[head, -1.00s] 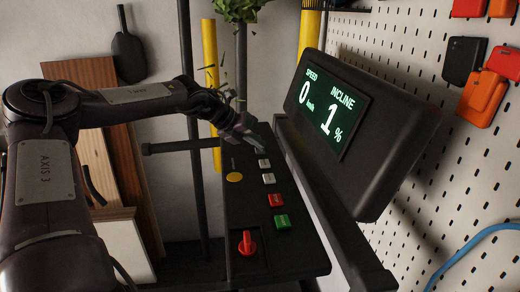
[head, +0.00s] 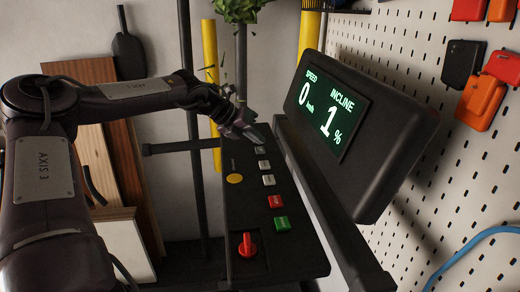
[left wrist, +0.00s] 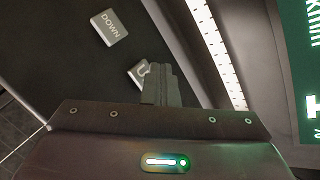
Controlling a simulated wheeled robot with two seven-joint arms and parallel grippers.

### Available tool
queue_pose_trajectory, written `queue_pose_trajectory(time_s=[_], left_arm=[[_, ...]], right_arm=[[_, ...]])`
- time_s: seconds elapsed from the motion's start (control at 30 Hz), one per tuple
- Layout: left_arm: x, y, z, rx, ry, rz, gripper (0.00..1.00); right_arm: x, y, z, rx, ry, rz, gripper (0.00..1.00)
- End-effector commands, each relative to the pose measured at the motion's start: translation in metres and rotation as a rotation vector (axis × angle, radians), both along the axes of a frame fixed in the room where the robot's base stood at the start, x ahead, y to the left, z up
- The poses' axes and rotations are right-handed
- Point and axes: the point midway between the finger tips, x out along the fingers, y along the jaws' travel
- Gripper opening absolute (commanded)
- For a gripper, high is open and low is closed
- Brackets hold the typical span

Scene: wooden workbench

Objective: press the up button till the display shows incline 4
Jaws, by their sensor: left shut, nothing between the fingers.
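The display (head: 332,112) on the dark console reads speed 0 and incline 1 %. The button panel (head: 245,205) lies below and left of it. In the left wrist view, a grey button marked DOWN (left wrist: 110,27) is in plain sight. A second grey button, the up button (left wrist: 136,74), shows only a "U", the rest hidden behind my fingertips. My left gripper (head: 256,136) is shut and empty at the panel's far end; its fingertips also show in the left wrist view (left wrist: 160,72). I cannot tell whether they touch the up button. My right gripper is out of view.
The panel also carries a red button (head: 275,201), a green button (head: 282,223), a red knob (head: 246,244) and a yellow round part (head: 234,178). A dark rail (head: 325,200) runs between panel and display. A pegboard (head: 440,150) stands at the right.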

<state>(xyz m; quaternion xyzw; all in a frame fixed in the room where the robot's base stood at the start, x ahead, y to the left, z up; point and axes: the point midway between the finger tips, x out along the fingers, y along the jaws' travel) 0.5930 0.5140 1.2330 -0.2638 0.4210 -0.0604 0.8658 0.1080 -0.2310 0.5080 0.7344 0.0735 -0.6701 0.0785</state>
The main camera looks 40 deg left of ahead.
Motion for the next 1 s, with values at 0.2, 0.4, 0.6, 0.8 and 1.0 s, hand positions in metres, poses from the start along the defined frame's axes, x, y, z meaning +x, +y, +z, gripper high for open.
queue_pose_trajectory(time_s=[0.2, 0.4, 0.6, 0.8, 1.0], left_arm=[[0.000, 0.000, 0.021, 0.001, -0.002, 0.000, 0.00], [0.000, 0.000, 0.041, 0.001, -0.001, 0.000, 0.00], [0.000, 0.000, 0.050, 0.001, 0.000, 0.001, 0.00], [0.000, 0.000, 0.049, 0.000, -0.001, 0.001, 0.00], [0.000, 0.000, 0.049, 0.000, 0.000, 0.000, 0.00]], right_arm=[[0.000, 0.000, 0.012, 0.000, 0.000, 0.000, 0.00], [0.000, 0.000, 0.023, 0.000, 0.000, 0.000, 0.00], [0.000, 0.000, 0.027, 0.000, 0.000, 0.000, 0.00], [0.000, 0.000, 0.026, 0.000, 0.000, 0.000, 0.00], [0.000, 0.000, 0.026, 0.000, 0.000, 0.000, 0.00]])
